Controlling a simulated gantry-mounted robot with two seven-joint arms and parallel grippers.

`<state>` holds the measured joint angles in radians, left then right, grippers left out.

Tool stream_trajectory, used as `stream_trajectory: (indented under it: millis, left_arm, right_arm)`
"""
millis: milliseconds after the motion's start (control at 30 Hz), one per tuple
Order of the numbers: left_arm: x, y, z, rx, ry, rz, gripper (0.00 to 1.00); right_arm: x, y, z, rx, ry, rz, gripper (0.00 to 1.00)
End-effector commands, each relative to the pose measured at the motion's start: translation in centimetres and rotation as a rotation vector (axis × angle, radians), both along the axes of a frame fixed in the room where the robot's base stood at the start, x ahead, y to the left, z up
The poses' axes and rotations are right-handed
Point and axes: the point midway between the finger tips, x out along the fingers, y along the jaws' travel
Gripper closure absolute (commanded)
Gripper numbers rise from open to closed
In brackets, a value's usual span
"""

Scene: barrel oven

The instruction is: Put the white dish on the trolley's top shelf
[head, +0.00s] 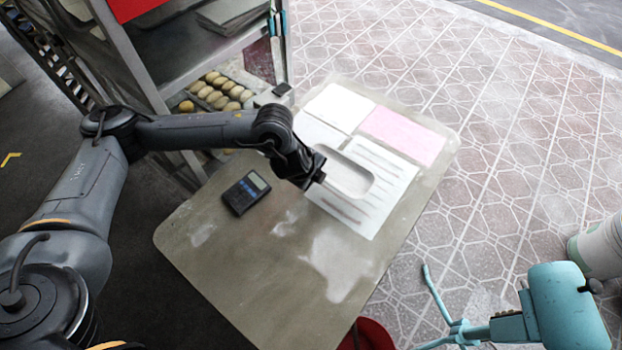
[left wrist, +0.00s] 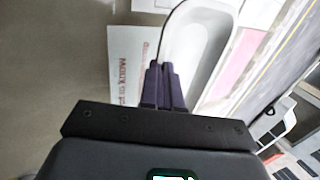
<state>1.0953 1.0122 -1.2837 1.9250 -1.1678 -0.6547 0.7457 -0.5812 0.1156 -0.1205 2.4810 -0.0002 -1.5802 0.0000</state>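The white dish (head: 345,177) is a long oval dish on the papers on the table. Its pale inside and thin dark rim also show in the left wrist view (left wrist: 208,45). My left gripper (head: 318,172) is at the dish's left end. In the left wrist view its two dark fingers (left wrist: 164,85) are close together, with the rim running between them; they look shut on the rim. The dish looks level and on or just above the papers. A metal rack with shelves (head: 225,50) stands at the upper left; I cannot tell whether it is the trolley. My right gripper is not in view.
The worn table (head: 255,285) has a black calculator (head: 246,192), a printed sheet (head: 378,200), a pink sheet (head: 403,135) and white sheets (head: 338,106). Several round buns (head: 215,92) lie in the rack. A teal object (head: 565,305) stands at lower right. The table's front is clear.

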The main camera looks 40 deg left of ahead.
Motion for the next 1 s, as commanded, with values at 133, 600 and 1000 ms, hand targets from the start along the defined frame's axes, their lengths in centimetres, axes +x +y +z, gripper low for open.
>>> stream_trajectory:
  millis: [133, 600, 1000]
  left_arm:
    - [1.1, 2.2, -1.6, 0.000, -0.002, 0.003, 1.00]
    - [1.8, 3.6, -4.2, -0.001, 0.000, 0.000, 1.00]
    - [1.9, 3.6, -6.3, -0.001, -0.002, 0.000, 1.00]
  right_arm:
    - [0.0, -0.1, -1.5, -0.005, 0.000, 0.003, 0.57]
    - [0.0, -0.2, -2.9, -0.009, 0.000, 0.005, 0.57]
    - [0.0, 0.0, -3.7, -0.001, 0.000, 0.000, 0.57]
